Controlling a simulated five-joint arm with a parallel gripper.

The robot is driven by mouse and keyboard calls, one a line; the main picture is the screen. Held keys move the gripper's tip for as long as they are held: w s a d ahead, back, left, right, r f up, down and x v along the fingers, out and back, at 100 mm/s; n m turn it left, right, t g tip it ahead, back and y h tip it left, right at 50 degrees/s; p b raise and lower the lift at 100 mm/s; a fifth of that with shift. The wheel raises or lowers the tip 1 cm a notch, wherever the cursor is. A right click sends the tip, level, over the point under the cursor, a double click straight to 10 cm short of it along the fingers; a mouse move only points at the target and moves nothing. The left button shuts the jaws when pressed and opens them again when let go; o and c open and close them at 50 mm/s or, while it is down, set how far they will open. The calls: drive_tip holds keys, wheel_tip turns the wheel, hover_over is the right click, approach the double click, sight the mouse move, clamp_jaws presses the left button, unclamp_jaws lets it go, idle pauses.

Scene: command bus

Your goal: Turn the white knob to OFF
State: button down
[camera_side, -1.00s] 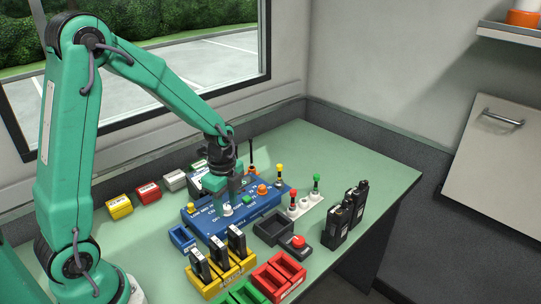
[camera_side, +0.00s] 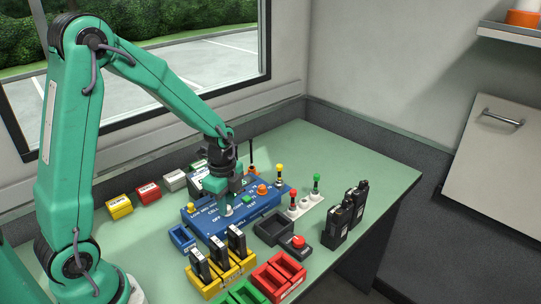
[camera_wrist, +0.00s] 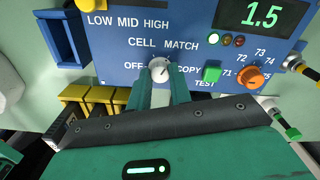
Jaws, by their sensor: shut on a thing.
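The white knob (camera_wrist: 160,66) sits on a blue panel (camera_wrist: 112,58), with OFF printed to its left, COPY to its right and TEST to its lower right. A small dark mark on the knob seems to face the upper right, between OFF and COPY. My gripper (camera_wrist: 160,84) is shut on the knob, its two green fingers coming from below in the wrist view. In the side view my gripper (camera_side: 229,203) points down at the panel and covers part of the knob (camera_side: 228,211).
An orange knob (camera_wrist: 249,77) and a green button (camera_wrist: 212,72) stand right of the white knob. A yellow rack (camera_side: 222,277) with black packs, a dark tray (camera_side: 272,228) and toggle levers (camera_side: 316,186) surround the panel.

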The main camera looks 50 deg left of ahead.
drive_tip(key=n, duration=0.6)
drive_tip(key=shift+n, duration=0.3)
drive_tip(key=n, duration=1.1)
drive_tip(key=shift+n, duration=0.4)
drive_tip(key=n, duration=0.5)
drive_tip(key=c, duration=1.3)
unclamp_jaws()
